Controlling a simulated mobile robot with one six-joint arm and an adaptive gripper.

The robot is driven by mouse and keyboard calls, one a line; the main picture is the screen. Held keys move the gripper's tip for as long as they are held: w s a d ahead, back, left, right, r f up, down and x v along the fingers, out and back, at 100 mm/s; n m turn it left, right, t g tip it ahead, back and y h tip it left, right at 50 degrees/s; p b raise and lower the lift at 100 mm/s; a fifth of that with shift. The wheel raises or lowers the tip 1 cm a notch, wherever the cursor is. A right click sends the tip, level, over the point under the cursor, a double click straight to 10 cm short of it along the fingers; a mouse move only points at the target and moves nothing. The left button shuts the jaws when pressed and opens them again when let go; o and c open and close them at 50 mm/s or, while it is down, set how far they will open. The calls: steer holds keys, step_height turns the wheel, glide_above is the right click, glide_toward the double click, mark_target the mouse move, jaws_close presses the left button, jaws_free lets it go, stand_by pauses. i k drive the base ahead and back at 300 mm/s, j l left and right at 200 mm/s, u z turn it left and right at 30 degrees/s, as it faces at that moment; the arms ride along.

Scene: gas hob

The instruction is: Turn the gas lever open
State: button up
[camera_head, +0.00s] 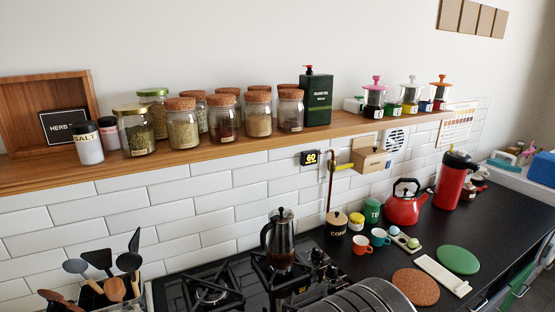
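The gas lever (343,167) is a small yellow handle on the copper pipe (330,185) that runs down the tiled wall behind the hob. The lever points to the right, roughly level and across the upright pipe. Its right end is close to a light brown wooden box on the wall, and I cannot tell whether they touch. My gripper is not in view, so nothing shows at the lever.
The wooden shelf (230,143) with jars runs above. A grey ribbed shape at the bottom edge is unclear.

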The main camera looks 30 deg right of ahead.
mark_target(339, 168)
steer(key=l+z, duration=0.1)
steer(key=l, duration=0.35)
steer(key=i+l+z, duration=0.15)
steer(key=l, duration=0.3)
steer(key=l+z, duration=0.1)
steer(key=l, duration=0.3)
steer(key=i+l+z, duration=0.1)
steer(key=l, duration=0.35)
